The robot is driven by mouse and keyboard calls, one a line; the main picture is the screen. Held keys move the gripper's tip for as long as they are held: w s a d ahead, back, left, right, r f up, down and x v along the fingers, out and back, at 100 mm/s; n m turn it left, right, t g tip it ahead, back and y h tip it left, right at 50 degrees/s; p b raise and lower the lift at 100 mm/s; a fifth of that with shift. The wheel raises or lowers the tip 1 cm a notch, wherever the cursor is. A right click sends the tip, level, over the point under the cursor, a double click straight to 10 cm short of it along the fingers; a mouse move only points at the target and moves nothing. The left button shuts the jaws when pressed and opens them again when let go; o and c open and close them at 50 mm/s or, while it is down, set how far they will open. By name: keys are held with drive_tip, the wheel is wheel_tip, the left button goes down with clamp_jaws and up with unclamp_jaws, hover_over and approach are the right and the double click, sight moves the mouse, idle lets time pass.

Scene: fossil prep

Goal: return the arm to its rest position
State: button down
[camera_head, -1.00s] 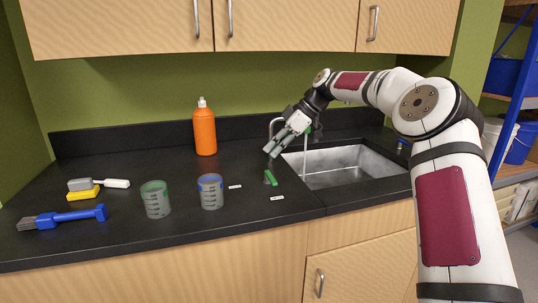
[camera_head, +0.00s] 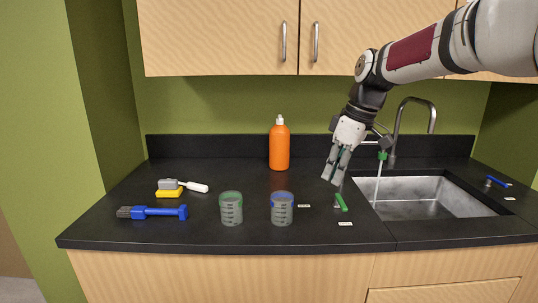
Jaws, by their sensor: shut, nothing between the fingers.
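My gripper (camera_head: 329,180) hangs at the end of my white and maroon arm, which reaches in from the upper right. The fingers point down and slightly left, over the black counter just left of the sink. They are shut with nothing between them.
A sink (camera_head: 430,193) with a tall faucet (camera_head: 432,112) is at right. Cabinets (camera_head: 220,38) hang above.

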drive_tip(key=s+d+r+m+t+h+p, duration=0.1)
drive_tip(key=s+r+m+h+p, duration=0.15)
drive_tip(key=s, duration=0.85)
drive_tip(key=s+r+m+h+p, duration=0.1)
drive_tip(key=s+r+m, duration=0.2)
drive_tip(key=s, duration=0.8)
drive_tip(key=s+d+f+m+p, duration=0.1)
drive_tip(key=s+f+m, duration=0.1)
drive_tip(key=s, duration=0.5)
drive_tip(key=s+d+f+m+t+p, duration=0.1)
drive_tip(key=s+m, duration=0.2)
drive_tip(key=s, duration=0.5)
drive_tip(key=shift+s+d+f+y, duration=0.3)
drive_tip(key=shift+d+f+y, duration=0.1)
drive_tip(key=shift+y, duration=0.05)
